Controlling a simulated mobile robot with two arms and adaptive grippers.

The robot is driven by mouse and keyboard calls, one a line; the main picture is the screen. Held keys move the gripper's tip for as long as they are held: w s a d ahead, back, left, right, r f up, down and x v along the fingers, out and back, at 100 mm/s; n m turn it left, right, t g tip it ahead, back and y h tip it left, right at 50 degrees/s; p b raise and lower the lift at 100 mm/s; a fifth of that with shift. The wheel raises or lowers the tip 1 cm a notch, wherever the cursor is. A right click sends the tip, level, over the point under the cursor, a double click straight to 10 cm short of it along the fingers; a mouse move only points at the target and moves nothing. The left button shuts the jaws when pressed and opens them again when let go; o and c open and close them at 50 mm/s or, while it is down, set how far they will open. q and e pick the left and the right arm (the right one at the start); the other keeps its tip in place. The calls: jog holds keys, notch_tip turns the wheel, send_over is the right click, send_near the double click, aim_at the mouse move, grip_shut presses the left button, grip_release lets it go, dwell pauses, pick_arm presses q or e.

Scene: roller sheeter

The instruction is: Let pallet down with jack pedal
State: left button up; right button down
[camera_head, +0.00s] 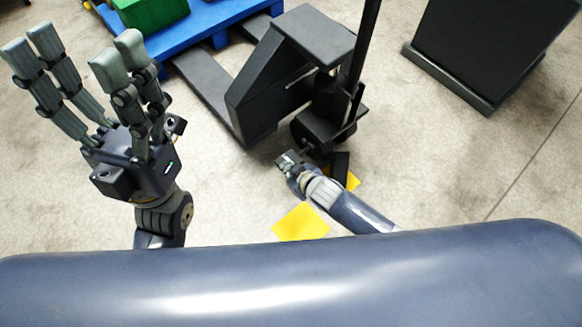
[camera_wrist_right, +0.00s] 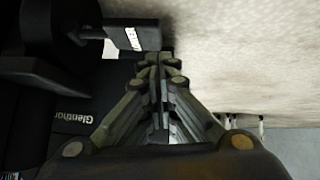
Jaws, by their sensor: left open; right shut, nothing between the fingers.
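The black pallet jack (camera_head: 270,95) stands at upper centre in the head view, with its forks under the blue pallet (camera_head: 203,22). A dark pedal-like block (camera_head: 340,166) sticks out low at the jack's near side, just right of my right gripper (camera_head: 288,160). In the right wrist view, a black block with a white label (camera_wrist_right: 133,38), likely the pedal, lies just beyond the tips of my right gripper (camera_wrist_right: 160,66). That gripper is shut and empty; contact cannot be told. My left gripper (camera_head: 75,48) is open and empty, raised at the left.
A green crate (camera_head: 150,12) sits on the pallet. A dark box-like stand (camera_head: 490,50) is at upper right. Yellow patches (camera_head: 301,222) mark the floor near my right arm. The concrete floor is clear at right and lower left.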

jog(key=p+v, duration=0.1)
jog(key=v, duration=0.1)
jog(key=shift+s+r, duration=0.25)
jog(key=shift+s, duration=0.05)
jog(key=shift+a, duration=0.1)
dwell(0.3)
